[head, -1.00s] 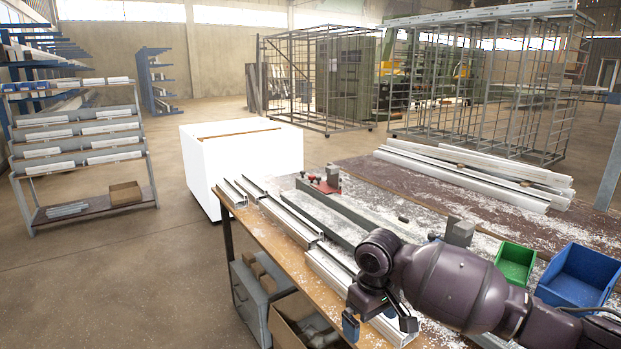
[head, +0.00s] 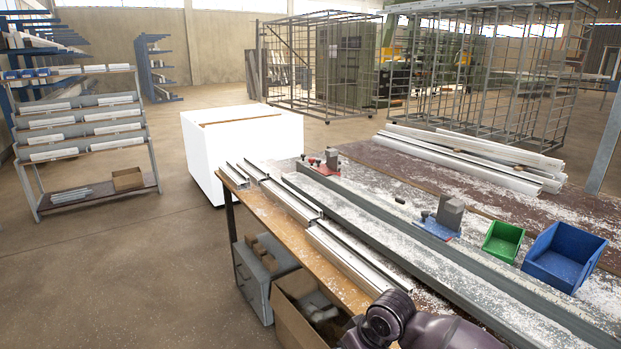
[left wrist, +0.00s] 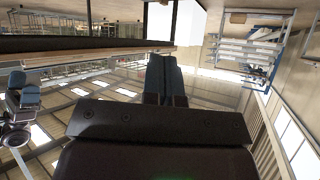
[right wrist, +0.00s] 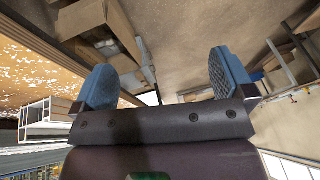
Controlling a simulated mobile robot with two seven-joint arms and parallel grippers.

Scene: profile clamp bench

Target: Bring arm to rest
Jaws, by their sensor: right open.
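My right arm (head: 395,320) shows at the bottom edge of the head view, by the front edge of the bench; its fingertips are out of that frame. In the right wrist view my right gripper (right wrist: 164,78) is open, its two blue pads wide apart with nothing between them. In the left wrist view my left gripper (left wrist: 166,78) has its blue fingers together, with nothing visible between them. My left arm is not in the head view.
The bench carries light profiles (head: 345,262), a red clamp (head: 319,167), a blue clamp (head: 438,228), a green bin (head: 503,242) and a blue bin (head: 563,257). Cardboard boxes (head: 300,312) stand under its front edge. A white cabinet (head: 235,160) stands behind.

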